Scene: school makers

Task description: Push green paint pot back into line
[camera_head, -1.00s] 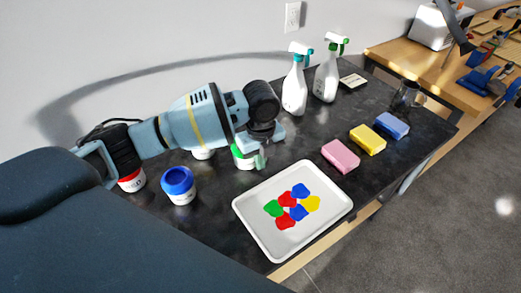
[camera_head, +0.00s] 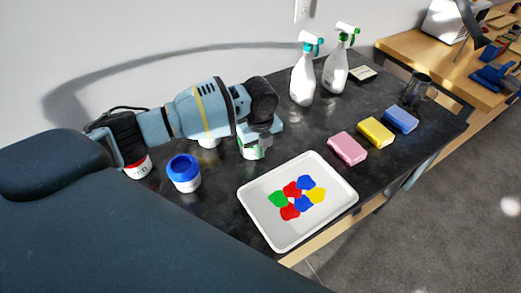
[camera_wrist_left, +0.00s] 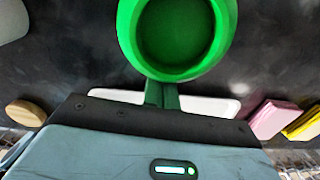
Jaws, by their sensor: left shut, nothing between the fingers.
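The green paint pot (camera_head: 249,153) stands on the dark table behind the tray, its top mostly hidden by my left gripper in the head view. In the left wrist view its green top (camera_wrist_left: 178,72) fills the upper middle. My left gripper (camera_head: 261,151) is shut and empty, low at the pot's tray side. In the wrist view its fingertips (camera_wrist_left: 162,92) meet the pot's near rim; whether they touch is unclear. A blue-topped pot (camera_head: 184,173) and a red pot (camera_head: 138,167) stand to the left. Another white pot (camera_head: 208,143) is partly hidden under my arm.
The white paint tray (camera_head: 262,226) lies in front of the pot. Pink (camera_head: 347,148), yellow (camera_head: 375,132) and blue (camera_head: 401,119) sponges lie to the right. Two spray bottles (camera_head: 303,82) (camera_head: 335,72) stand behind. A dark mug (camera_head: 414,89) is at the far right.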

